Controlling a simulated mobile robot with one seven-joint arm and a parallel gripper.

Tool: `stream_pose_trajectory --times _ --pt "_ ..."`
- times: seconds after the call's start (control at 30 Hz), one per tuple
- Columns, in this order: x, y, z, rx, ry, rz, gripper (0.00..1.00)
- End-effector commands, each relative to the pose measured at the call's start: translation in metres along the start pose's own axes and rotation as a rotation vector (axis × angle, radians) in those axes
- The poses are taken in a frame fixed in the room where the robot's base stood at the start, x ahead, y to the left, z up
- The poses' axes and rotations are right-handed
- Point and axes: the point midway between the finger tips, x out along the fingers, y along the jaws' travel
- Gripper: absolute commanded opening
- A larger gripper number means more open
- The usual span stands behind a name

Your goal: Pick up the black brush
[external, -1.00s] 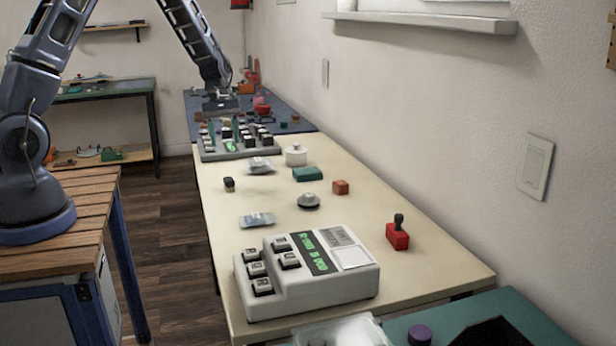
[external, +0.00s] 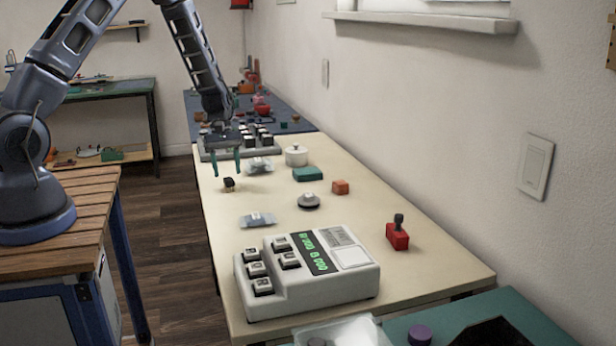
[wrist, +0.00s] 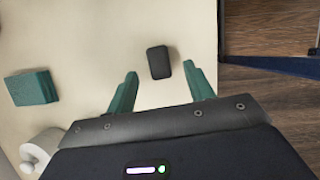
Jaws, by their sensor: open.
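The black brush (external: 229,184) is a small block with a black top and a tan lower part, standing on the cream table near its left edge. In the wrist view its dark top (wrist: 158,62) shows just ahead of the fingertips, about midway between them. My gripper (external: 227,175) is open and empty, pointing down with its green fingers at the brush. It also shows in the wrist view (wrist: 161,71), with a finger to either side and clear space around the brush. I cannot tell the exact height of the fingertips above the table.
A key panel (external: 212,151) lies behind, and a large keypad device (external: 330,285) nearer the camera. Table left of the brush is bare.

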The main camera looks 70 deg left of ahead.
Motion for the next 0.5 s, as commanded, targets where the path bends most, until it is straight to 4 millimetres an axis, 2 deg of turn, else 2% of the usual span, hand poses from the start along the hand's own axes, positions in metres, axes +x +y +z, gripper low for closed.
stream_pose_trajectory --times 0.3,0.5 --pt "0.040 0.000 0.004 -0.001 -0.002 0.000 0.53" --pt "0.042 0.001 0.004 0.000 0.000 0.001 0.53"
